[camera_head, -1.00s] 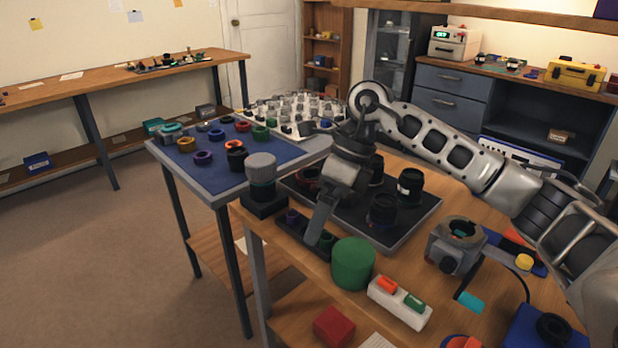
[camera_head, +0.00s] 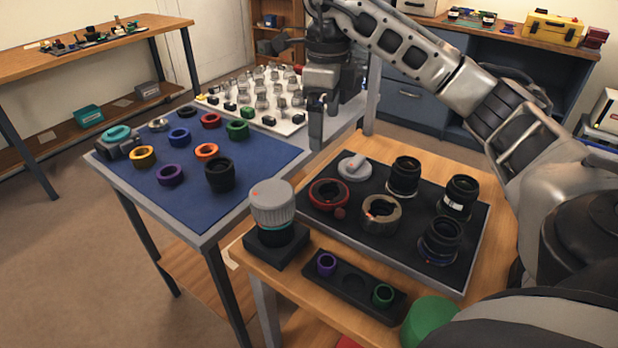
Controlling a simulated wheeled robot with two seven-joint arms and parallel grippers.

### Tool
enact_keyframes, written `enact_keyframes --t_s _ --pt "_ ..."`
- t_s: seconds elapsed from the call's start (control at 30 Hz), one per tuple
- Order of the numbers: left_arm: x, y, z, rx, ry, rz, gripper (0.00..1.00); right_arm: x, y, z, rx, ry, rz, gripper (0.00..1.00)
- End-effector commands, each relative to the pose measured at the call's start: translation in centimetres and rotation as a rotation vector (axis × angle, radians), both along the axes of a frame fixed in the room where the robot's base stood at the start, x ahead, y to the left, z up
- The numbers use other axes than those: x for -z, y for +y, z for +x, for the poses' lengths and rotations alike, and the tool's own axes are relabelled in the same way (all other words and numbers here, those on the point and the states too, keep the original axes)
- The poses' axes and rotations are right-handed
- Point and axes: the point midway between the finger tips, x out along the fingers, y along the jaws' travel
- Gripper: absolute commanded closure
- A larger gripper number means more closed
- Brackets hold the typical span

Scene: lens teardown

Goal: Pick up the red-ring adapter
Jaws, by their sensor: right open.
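A red ring (camera_head: 210,121) lies on the blue mat (camera_head: 225,175) of the left table, behind an orange ring (camera_head: 206,151). A second, larger dark ring with a red rim (camera_head: 328,194) lies at the left of the black tray (camera_head: 408,238) on the wooden table. I cannot tell from the picture which one is the red-ring adapter. My right gripper (camera_head: 322,122) hangs fingers down, open and empty, above the right edge of the mat table, apart from both rings. My left gripper is not in view.
Blue, green, yellow, purple and black rings share the mat. A white board (camera_head: 270,100) of small grey parts stands behind it. Several black lenses (camera_head: 403,178) stand on the tray. A grey-capped cylinder (camera_head: 273,208) rises at the wooden table's left corner.

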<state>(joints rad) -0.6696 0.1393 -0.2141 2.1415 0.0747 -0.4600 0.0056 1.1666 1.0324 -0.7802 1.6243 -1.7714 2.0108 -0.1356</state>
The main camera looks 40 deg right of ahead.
Motion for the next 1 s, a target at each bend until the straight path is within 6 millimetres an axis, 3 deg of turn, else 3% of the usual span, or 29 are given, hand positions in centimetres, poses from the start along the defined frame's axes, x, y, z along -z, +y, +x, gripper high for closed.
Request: enact_keyframes --t_s 0.13,0.4,0.73,1.0 --pt "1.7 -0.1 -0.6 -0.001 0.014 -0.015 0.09 3.3 0.1 -0.1 -0.002 0.007 0.003 0.01" --pt "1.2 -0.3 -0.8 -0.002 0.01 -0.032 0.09 8.4 0.0 -0.2 -0.001 0.005 0.0 0.01" --pt "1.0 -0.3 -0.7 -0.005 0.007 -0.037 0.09 11.2 -0.1 -0.3 0.0 0.004 0.0 0.01" --pt "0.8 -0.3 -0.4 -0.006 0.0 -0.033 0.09 15.0 -0.2 -0.7 -0.001 0.003 0.001 0.01"
